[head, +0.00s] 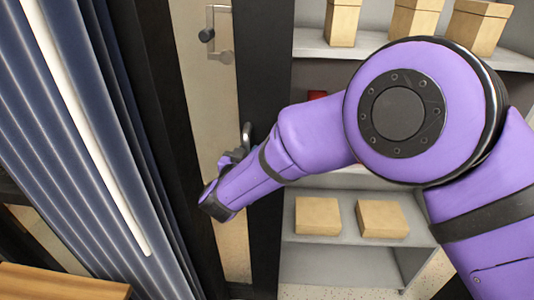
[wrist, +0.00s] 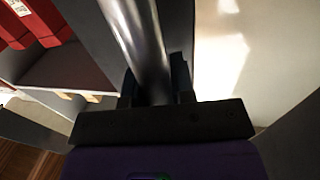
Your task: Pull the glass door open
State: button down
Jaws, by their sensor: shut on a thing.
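The glass door has a tall pane (head: 205,110) set in a dark frame (head: 262,90), and it stands left of my arm in the head view. A grey metal handle (head: 246,130) shows just above my wrist in that view. In the wrist view the handle is a shiny round bar (wrist: 138,35) running down between the two dark fingers of my gripper (wrist: 158,88). My gripper is shut on this bar. I cannot tell whether the door is ajar.
Shelves with tan boxes (head: 318,216) stand to the right, partly behind my arm. Red boxes (wrist: 35,25) show at the upper left of the wrist view. Blue ribbed panels (head: 85,150) stand close on the left.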

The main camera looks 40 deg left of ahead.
jog(key=shift+s+a, duration=0.1)
jog(key=shift+a, duration=0.2)
jog(key=c, duration=1)
grip_release()
jog(key=shift+s, duration=0.1)
jog(key=v, duration=1)
jog(key=shift+s+d, duration=0.15)
jog(key=shift+s, duration=0.1)
